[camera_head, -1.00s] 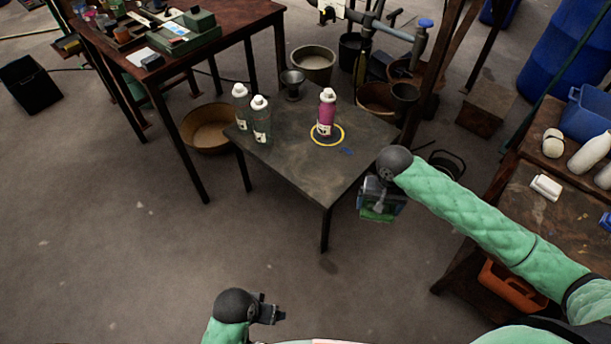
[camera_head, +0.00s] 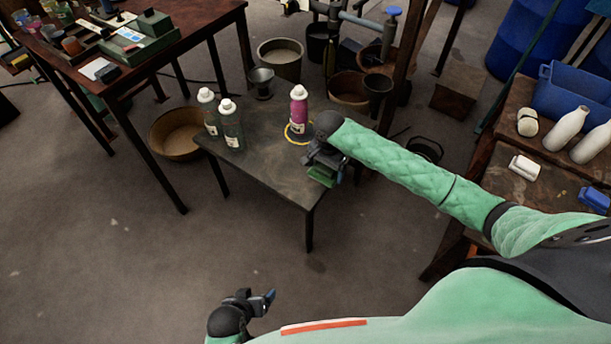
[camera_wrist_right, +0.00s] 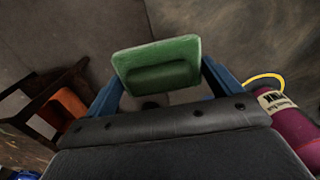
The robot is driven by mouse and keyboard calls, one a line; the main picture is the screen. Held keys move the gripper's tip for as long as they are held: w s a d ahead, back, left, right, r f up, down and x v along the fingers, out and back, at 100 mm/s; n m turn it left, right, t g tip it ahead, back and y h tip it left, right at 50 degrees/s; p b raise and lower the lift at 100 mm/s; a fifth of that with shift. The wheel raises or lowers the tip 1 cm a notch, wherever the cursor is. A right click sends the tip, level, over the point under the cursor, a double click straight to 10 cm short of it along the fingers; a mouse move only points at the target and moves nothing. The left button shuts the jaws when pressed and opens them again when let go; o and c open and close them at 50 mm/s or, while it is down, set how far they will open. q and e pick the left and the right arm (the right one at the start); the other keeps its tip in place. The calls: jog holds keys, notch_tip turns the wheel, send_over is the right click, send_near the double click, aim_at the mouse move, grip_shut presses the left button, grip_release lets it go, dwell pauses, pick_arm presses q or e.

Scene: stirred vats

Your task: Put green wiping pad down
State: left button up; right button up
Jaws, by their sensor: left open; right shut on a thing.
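The green wiping pad (camera_head: 322,176) is in my right gripper (camera_head: 326,168), over the right edge of the small dark table (camera_head: 270,172). In the right wrist view the pad (camera_wrist_right: 158,64) sits between the two blue fingers of that gripper (camera_wrist_right: 160,82). Whether the pad touches the tabletop cannot be told. My left gripper (camera_head: 264,302) is open and empty, low over the floor at the front.
A pink bottle (camera_head: 299,108) stands in a yellow ring on the small table, close behind my right gripper; it also shows in the right wrist view (camera_wrist_right: 290,125). The table's front middle is bare.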

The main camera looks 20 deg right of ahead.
send_over(306, 181)
notch_tip(306, 181, down, 4)
jog(key=shift+d+f, duration=0.1)
jog(key=shift+f, duration=0.05)
jog(key=shift+w+f, duration=0.1)
jog(key=shift+f, duration=1.95)
jog(key=o, duration=0.8)
jog(key=shift+f, duration=0.1)
